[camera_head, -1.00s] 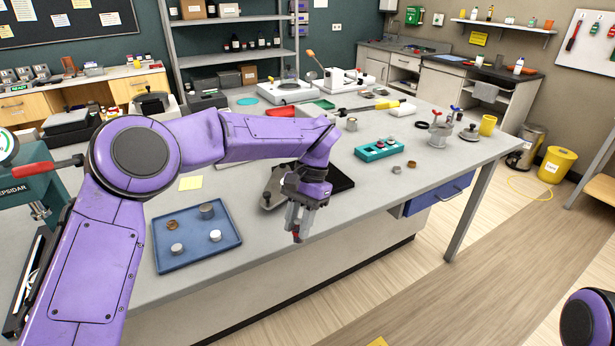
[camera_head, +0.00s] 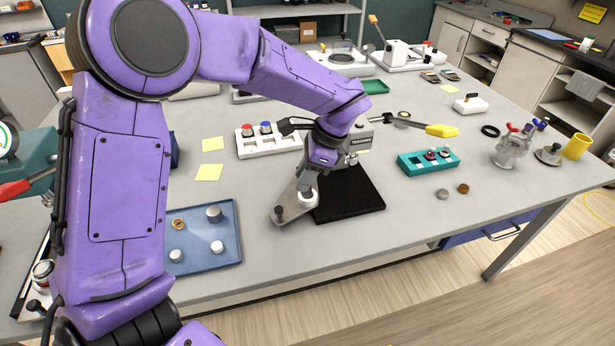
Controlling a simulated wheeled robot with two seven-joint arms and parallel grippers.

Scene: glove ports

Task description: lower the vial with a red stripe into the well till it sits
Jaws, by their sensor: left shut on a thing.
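My left gripper (camera_head: 307,190) comes down from above, shut, with its fingertips at a small round white well (camera_head: 308,202) on a grey plate. The vial with a red stripe is mostly hidden between the fingers. Its red band showed at the fingertips a second ago but is not clear now. I cannot tell how deep it sits in the well. The grey plate (camera_head: 290,205) has a dark knob (camera_head: 279,211) at its near left end and lies beside a black pad. My right gripper is not in view.
The black pad (camera_head: 350,195) is right of the plate. A blue tray (camera_head: 205,258) with small round parts is to the left. A white rack (camera_head: 262,146) with red and blue caps stands behind, a teal rack (camera_head: 415,168) to the right. The grey bench between is mostly clear.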

